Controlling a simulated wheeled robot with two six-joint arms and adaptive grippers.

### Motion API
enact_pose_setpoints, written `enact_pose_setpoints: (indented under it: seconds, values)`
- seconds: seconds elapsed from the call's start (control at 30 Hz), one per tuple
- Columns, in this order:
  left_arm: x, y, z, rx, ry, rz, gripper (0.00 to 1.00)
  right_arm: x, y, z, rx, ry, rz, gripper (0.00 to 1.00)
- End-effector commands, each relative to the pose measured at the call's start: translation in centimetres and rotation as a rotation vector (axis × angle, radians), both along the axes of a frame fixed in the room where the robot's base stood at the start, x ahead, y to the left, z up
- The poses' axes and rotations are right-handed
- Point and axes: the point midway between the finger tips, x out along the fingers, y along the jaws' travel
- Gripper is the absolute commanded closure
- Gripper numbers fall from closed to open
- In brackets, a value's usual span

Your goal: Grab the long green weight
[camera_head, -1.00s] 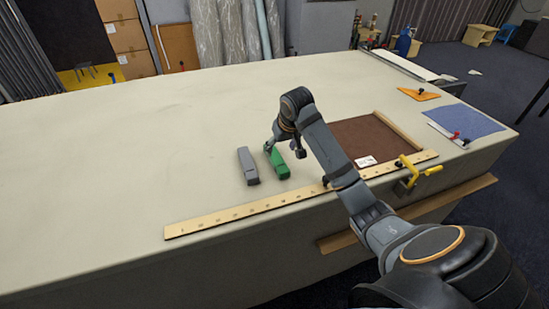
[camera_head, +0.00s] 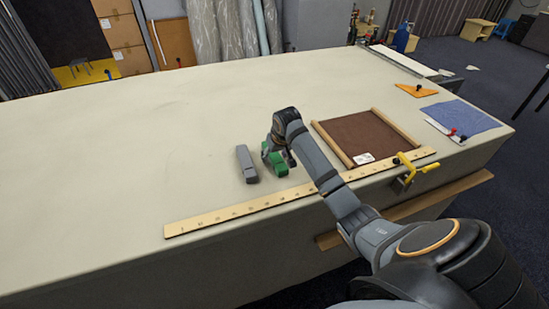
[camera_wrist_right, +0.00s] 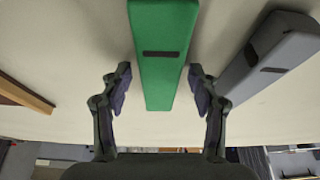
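The long green weight (camera_head: 279,168) lies on the table, partly hidden by my right gripper (camera_head: 277,156) in the head view. In the right wrist view the green weight (camera_wrist_right: 160,60) runs between the two open fingers of my right gripper (camera_wrist_right: 160,90). A gap shows on each side of it, so the fingers look apart from it. A grey weight (camera_head: 247,164) lies just left of the green one in the head view, and it also shows at the right in the wrist view (camera_wrist_right: 270,55). My left gripper is not in view.
A long wooden ruler (camera_head: 240,208) lies along the front table edge. A yellow clamp (camera_head: 410,172) sits on that edge. A brown panel with wooden rails (camera_head: 360,135), a blue cloth (camera_head: 465,118) and an orange triangle (camera_head: 416,90) lie to the right. The left of the table is clear.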

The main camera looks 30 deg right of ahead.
Motion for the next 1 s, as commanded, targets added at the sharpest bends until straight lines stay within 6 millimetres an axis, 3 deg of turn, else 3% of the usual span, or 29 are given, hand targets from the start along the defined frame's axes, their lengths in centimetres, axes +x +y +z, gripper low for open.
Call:
enact_pose_setpoints:
  seconds: [0.07, 0.4, 1.0]
  values:
    - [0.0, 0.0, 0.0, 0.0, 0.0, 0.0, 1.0, 0.0, 0.0, 0.0, 0.0, 0.0, 0.0, 0.54]
    - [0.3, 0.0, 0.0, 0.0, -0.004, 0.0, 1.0, 0.0, 0.0, 0.0, 0.0, 0.0, 0.0, 1.0]
    - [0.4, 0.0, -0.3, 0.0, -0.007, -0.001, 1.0, 0.1, 0.0, 1.2, -0.001, -0.006, 0.0, 1.0]
